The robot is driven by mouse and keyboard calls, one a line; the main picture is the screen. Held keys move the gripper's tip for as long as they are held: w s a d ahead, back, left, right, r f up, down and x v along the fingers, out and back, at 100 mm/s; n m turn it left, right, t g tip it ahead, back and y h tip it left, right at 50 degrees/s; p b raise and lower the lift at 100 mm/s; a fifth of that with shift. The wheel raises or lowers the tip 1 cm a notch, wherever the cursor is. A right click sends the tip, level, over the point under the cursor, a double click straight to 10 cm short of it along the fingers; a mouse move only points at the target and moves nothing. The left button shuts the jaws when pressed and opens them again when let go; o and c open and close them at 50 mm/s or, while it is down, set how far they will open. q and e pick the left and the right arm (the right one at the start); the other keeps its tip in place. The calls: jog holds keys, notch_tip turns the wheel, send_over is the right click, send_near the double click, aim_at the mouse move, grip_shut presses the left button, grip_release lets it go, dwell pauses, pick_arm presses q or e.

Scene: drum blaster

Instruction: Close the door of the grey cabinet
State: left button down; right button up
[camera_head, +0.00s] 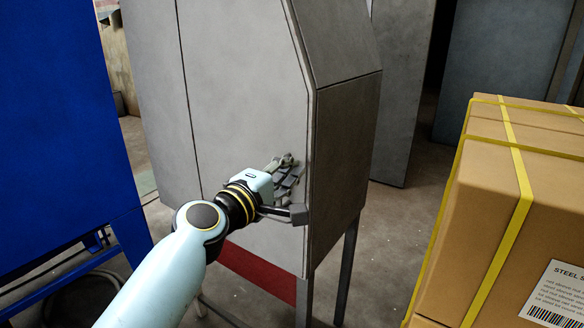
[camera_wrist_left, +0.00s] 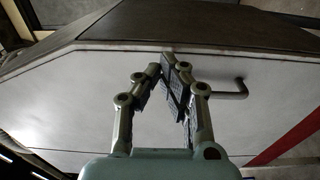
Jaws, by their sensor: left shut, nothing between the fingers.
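The grey cabinet (camera_head: 345,130) stands on legs in the middle of the head view. Its door (camera_head: 250,80) is the wide front panel and lies close to the cabinet's front edge; I cannot tell if a small gap remains. A dark bar handle (camera_head: 280,212) sits low on the door and also shows in the wrist view (camera_wrist_left: 236,90). My left gripper (camera_head: 290,172) is shut and empty, its fingertips at the door's face just above the handle. In the wrist view its fingertips (camera_wrist_left: 166,72) meet near the door's edge. My right gripper is not in view.
A blue cabinet (camera_head: 60,130) stands at the left. Stacked cardboard boxes (camera_head: 480,210) with yellow straps fill the right front. Grey panels (camera_head: 400,90) stand behind. Bare floor (camera_head: 385,240) shows between the grey cabinet and the boxes.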

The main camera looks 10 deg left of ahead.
pick_arm(q)
jog(key=v, duration=0.8)
jog(key=s+a+f+m+g+y+b, duration=0.1)
jog(key=s+a+f+g+b, duration=0.35)
jog(key=f, duration=1.05)
jog(key=s+f+m+g+y+b, duration=0.15)
jog(key=s+f, duration=0.55)
jog(key=f, duration=0.8)
jog(key=s+a+f+m+g+y+b, duration=0.1)
jog(key=s+a+f+m+g+b, duration=0.3)
jog(key=f, duration=1.1)
jog(key=s+a+f+m+g+y, duration=0.1)
jog(key=s+f+m+g, duration=0.1)
jog(key=s+f, duration=0.4)
jog(key=s+a+f+m+g+y, duration=0.1)
jog(key=s+f, duration=0.5)
jog(key=s, duration=1)
jog(key=s+a+f+m+g+y, duration=0.1)
jog(key=s+a+f+m+g, duration=0.2)
jog(key=s, duration=0.8)
notch_tip(320, 180, down, 4)
jog(key=shift+s+a+f+m+b, duration=0.1)
jog(key=shift+s+a+m+b, duration=0.15)
jog(key=shift+m, duration=0.9)
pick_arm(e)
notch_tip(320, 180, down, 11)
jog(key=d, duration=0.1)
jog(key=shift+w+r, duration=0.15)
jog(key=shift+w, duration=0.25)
